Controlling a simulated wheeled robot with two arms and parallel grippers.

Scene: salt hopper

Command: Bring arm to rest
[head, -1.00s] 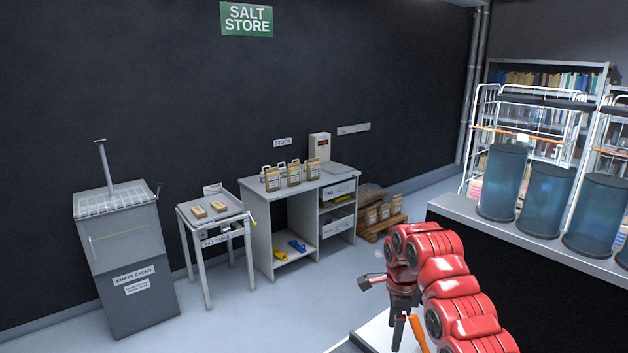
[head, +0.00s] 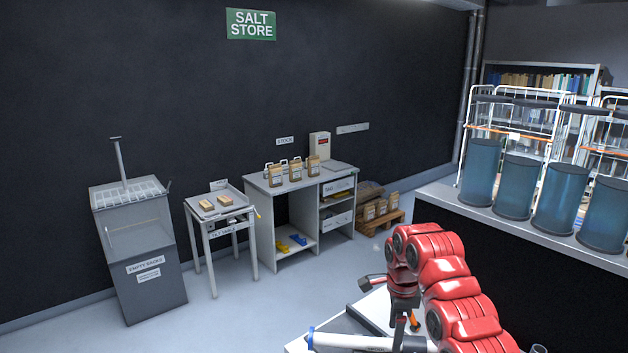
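My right arm (head: 445,268), red and folded, comes in from the lower right in the head view. Its dark end, my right gripper (head: 402,312), hangs low over a pale surface (head: 375,308) at the bottom of the picture. I cannot make out whether its fingers are apart or hold anything. My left gripper is not in view.
A grey empty-sacks bin (head: 145,270), a small table (head: 236,214) with two packets, and a workbench (head: 268,188) with several brown bags stand along the dark wall. A counter (head: 440,192) with blue cylinders is at right. Open floor (head: 255,310) lies between.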

